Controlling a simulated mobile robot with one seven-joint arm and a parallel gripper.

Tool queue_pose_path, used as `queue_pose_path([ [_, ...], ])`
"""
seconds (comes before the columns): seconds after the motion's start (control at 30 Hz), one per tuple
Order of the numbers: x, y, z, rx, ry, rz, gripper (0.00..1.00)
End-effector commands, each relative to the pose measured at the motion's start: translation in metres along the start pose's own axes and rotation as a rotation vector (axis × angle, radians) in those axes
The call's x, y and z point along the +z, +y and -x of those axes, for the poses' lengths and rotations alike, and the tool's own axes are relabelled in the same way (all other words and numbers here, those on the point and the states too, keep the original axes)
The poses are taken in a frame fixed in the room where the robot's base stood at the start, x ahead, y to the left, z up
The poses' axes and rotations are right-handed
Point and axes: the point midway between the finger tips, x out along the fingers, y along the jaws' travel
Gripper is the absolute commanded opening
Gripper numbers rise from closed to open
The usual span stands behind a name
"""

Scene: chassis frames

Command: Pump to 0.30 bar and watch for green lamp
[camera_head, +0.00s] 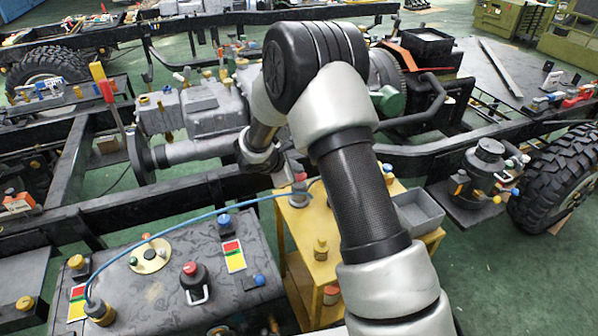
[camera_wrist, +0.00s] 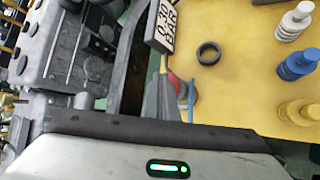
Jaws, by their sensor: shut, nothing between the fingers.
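My gripper (camera_head: 279,178) is shut and empty near the left edge of the yellow stand, partly hidden by my arm. Its fingers (camera_wrist: 166,100) point up from the lower middle of the wrist view. A small panel (camera_wrist: 163,25) there seems to read 0.30 BAR; I cannot tell whether it is a label or a live reading. A grey fitting with a red top (camera_head: 298,190) stands at the stand's back corner, close to my gripper; I cannot tell if it is the pump. A blue hose (camera_head: 190,220) runs from there to a brass fitting (camera_head: 98,310). I cannot identify a lit task lamp.
The yellow stand (camera_wrist: 230,90) holds a black ring (camera_wrist: 209,54) and white, blue and yellow stepped pieces (camera_wrist: 297,65). A grey tray (camera_head: 418,210) is at its right. The dark tank (camera_head: 150,300) carries a red-capped valve (camera_head: 193,275). A wheel (camera_head: 560,180) stands far right.

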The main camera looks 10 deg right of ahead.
Motion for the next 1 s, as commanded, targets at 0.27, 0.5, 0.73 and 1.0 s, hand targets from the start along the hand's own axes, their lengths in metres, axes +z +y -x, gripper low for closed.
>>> queue_pose_path([
  [0.27,-0.003,-0.003,-0.002,-0.002,0.002,0.001,0.0],
  [0.5,-0.002,-0.002,-0.002,-0.002,0.003,0.001,0.0],
  [0.73,0.003,0.004,0.006,-0.001,0.003,0.0,0.0],
  [1.0,0.011,0.012,0.018,-0.001,0.003,0.001,0.0],
])
